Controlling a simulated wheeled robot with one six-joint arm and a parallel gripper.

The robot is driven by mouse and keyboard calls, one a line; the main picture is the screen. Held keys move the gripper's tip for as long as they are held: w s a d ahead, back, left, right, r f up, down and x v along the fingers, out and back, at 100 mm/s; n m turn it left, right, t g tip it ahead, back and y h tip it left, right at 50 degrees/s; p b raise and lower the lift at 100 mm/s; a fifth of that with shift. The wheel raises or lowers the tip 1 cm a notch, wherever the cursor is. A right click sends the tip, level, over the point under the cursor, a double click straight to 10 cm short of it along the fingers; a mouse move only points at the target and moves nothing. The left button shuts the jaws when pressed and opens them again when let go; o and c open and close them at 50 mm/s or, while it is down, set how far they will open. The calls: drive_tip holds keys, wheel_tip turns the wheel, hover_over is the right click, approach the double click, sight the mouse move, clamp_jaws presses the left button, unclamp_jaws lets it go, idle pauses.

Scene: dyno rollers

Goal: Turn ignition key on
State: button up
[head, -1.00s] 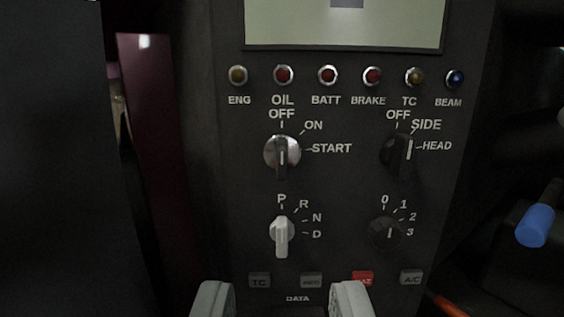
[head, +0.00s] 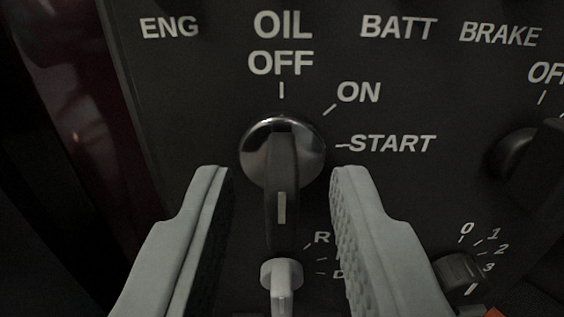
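The ignition key switch (head: 282,160) is a round silver base with a dark lever and a light stripe on the lever. It is on the dark panel, with OFF, ON and START printed around it. Its lever stands upright in line with the OFF mark at the top. My gripper (head: 281,185) is open, with one grey finger on each side of the lever. I see a gap between each finger and the lever, and I cannot tell that either touches it.
The white gear selector (head: 281,285) sits just below, between the fingers and partly cut off. The headlight knob (head: 522,152) is at the right, and the dark numbered knob (head: 461,272) is at the lower right. A dark red surface (head: 75,110) is at the left.

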drive_tip(key=shift+w, duration=0.15)
drive_tip(key=shift+c, duration=0.4)
clamp_jaws()
drive_tip(key=shift+m, duration=0.3)
drive_tip(key=m, duration=0.3)
drive_tip(key=shift+m, duration=2.6)
drive_tip(key=shift+o, duration=0.4)
unclamp_jaws()
